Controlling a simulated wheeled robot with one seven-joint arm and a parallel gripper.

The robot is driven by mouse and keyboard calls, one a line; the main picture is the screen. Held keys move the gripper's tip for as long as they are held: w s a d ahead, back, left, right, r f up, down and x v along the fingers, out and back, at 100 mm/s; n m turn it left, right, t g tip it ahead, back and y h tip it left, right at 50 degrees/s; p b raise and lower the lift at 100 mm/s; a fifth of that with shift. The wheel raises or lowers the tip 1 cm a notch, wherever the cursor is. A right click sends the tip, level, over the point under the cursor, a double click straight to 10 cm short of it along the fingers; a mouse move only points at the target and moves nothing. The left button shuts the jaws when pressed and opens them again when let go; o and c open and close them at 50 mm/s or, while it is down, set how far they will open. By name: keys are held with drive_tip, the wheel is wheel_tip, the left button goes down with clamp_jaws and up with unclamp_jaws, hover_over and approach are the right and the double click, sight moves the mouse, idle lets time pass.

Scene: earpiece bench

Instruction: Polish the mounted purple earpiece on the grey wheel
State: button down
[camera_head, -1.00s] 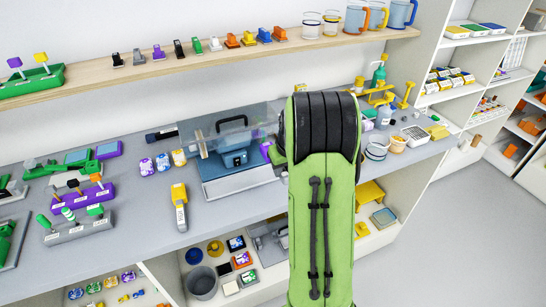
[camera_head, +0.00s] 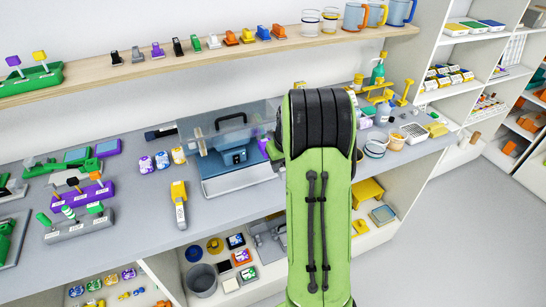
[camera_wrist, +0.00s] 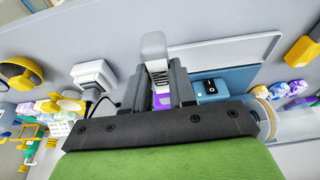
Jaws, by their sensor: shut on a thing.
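My gripper (camera_wrist: 157,78) shows in the wrist view, its dark jaws shut on a pale, round-tipped piece (camera_wrist: 153,46) with a ridged grey stem. A purple part (camera_wrist: 164,100) shows low between the jaws; I cannot tell whether it is the earpiece. The blue polishing machine (camera_wrist: 211,86) with a black switch is just to the right of the jaws. In the head view the machine (camera_head: 233,157) stands on the bench behind a clear shield, and my arm hides the gripper and the machine's right side. A pale wheel (camera_head: 200,140) shows at its left end; the grey wheel is not clearly visible.
Cups and yellow fixtures crowd the bench right of my arm. The shelf (camera_head: 90,78) above holds clips and mugs.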

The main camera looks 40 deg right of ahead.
drive_tip(key=shift+w+d, duration=0.15)
drive_tip(key=shift+w, duration=0.35)
drive_tip(key=shift+w+d+p, duration=0.15)
drive_tip(key=shift+w+p, duration=0.3)
drive_tip(key=shift+w, duration=0.1)
idle(0.4)
drive_tip(key=shift+s+d, duration=0.15)
drive_tip(key=shift+d, duration=0.15)
drive_tip(key=shift+w+a, duration=0.25)
drive_tip(key=shift+a, duration=0.35)
idle(0.9)
drive_tip(key=shift+s+b, duration=0.15)
drive_tip(key=shift+b, duration=0.2)
idle(0.3)
drive_tip(key=shift+s+f+b, duration=0.1)
drive_tip(key=shift+s+b, duration=0.2)
drive_tip(key=shift+s, duration=0.05)
drive_tip(key=shift+s+a+b, duration=0.25)
drive_tip(key=shift+s+b, duration=0.15)
drive_tip(key=shift+s, duration=0.6)
drive_tip(key=shift+a, duration=0.1)
